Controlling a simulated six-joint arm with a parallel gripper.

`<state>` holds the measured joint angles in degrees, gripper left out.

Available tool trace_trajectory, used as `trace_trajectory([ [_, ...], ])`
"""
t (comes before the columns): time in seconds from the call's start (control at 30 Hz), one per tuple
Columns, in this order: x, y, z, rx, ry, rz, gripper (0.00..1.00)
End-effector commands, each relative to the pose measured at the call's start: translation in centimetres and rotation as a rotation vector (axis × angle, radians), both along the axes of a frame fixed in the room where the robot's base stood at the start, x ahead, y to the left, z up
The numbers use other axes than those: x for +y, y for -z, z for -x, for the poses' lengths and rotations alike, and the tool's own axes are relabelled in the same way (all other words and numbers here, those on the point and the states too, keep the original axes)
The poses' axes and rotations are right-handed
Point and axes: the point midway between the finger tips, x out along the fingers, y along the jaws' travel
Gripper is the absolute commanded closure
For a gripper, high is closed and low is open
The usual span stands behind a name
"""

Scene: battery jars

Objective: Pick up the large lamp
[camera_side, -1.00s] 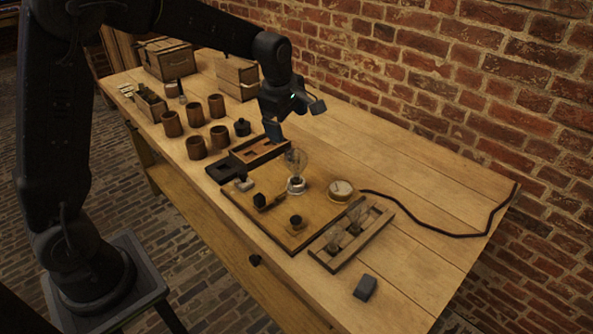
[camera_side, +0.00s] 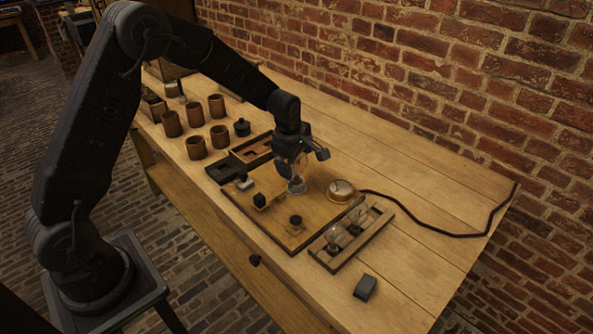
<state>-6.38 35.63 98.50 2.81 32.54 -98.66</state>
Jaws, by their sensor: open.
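The large lamp (camera_side: 297,184) is a clear glass bulb standing upright on a pale round base on the wooden board (camera_side: 266,226). My gripper (camera_side: 300,158) is open and right above it, pointing down. Its fingers are around or just in front of the upper glass, which is partly hidden. I cannot tell whether a finger touches the glass. Smaller bulbs (camera_side: 333,236) sit in a slotted wooden rack (camera_side: 322,258) to the lower right.
A round brass gauge (camera_side: 341,190) stands right of the lamp, with a dark cable (camera_side: 430,233) running right. A dark knob (camera_side: 295,220) and a small block (camera_side: 262,201) are on the board. Brown jars (camera_side: 196,147) and a tray (camera_side: 250,151) stand left. A dark block (camera_side: 365,287) lies at front right.

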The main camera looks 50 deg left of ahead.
Motion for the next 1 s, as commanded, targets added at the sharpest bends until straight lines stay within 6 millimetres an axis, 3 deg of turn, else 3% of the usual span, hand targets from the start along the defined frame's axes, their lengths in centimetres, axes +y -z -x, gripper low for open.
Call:
trace_trajectory([
  [0.27,0.04,0.39,-0.13,-0.002,0.000,0.000,0.07],
  [0.87,0.04,0.35,-0.11,-0.001,0.000,0.000,0.64],
  [1.0,0.03,0.34,-0.13,-0.002,0.000,0.000,0.67],
])
